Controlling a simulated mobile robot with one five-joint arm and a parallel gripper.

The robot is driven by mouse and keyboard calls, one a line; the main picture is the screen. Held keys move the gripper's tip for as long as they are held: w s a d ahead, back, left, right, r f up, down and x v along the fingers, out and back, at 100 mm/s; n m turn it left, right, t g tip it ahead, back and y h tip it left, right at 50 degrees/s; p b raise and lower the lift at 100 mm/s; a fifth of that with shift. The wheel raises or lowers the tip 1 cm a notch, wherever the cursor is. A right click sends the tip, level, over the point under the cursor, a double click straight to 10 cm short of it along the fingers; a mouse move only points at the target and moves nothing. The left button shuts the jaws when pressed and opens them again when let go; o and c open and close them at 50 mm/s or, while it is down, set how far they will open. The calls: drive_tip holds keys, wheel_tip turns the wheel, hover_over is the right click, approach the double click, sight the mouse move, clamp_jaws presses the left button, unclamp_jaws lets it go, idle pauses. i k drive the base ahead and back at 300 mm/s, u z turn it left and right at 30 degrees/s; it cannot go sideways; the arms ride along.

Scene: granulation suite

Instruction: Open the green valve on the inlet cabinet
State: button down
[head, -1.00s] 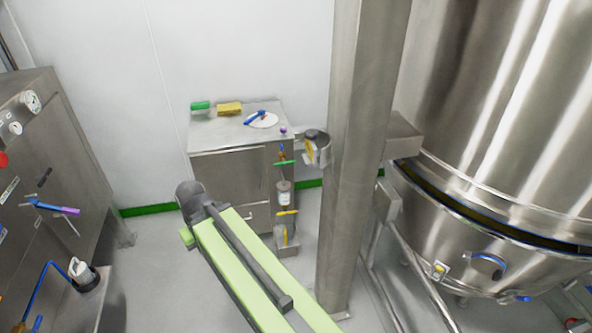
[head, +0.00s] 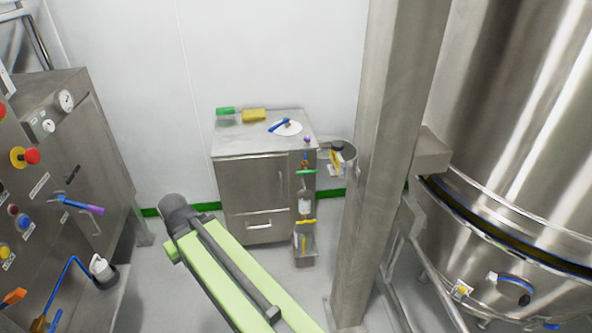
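A green valve handle (head: 305,172) shows as a short horizontal bar on a vertical line of fittings. The line runs down the right front of a small steel cabinet (head: 252,185) against the back wall. A yellow handle (head: 305,222) sits lower on the same line, below a pale labelled canister (head: 304,204). I see no label that names the cabinet. My lime-green arm reaches up from the bottom, left of and nearer than the valve. My gripper is not in view.
A steel control cabinet (head: 85,125) with gauges, knobs and a purple-tipped lever stands at left. A thick steel column (head: 385,160) and a large round vessel (head: 520,130) stand at right. Grey floor (head: 185,278) shows between the control cabinet and my arm.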

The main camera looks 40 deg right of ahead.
sight(306, 171)
drive_tip(key=i, duration=0.85)
